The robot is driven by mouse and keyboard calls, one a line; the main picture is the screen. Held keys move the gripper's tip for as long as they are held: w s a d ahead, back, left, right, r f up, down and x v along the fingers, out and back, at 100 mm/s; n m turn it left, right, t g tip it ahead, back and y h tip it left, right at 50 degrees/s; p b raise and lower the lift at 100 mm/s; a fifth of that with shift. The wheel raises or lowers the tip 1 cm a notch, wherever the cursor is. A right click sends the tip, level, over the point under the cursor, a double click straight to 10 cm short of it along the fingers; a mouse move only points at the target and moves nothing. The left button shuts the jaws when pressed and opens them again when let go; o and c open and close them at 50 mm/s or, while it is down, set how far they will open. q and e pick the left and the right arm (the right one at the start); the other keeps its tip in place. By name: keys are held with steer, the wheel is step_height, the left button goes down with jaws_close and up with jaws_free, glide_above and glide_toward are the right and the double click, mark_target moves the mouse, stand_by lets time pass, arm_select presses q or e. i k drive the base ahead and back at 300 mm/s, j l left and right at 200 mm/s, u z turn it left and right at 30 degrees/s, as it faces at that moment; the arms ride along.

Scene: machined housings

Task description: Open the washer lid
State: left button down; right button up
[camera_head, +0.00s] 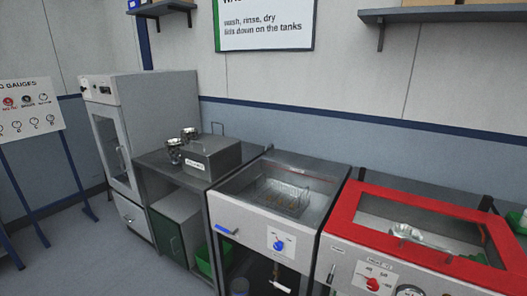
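The washer at the right is a light grey cabinet (345,265) with a small label and a red knob (373,284) on its front panel. Its lid has a wide red frame (368,197) around a clear window and lies flat over the top, so it looks closed. A shiny metal part (408,231) shows at the window, near the lid's front edge; I cannot tell whether it is under the glass. The washer's right end and lower front are cut off by the frame. Neither of my grippers is in view.
Left of the washer stands an open metal tank (318,203) with a wire basket (286,196) in it. A grey box (212,157) sits on the bench further left. A tall cabinet (122,130) and a gauge board (27,106) stand beyond. A shelf (440,14) overhangs the washer's back wall.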

mark_target(512, 282)
steer(key=z, duration=1.25)
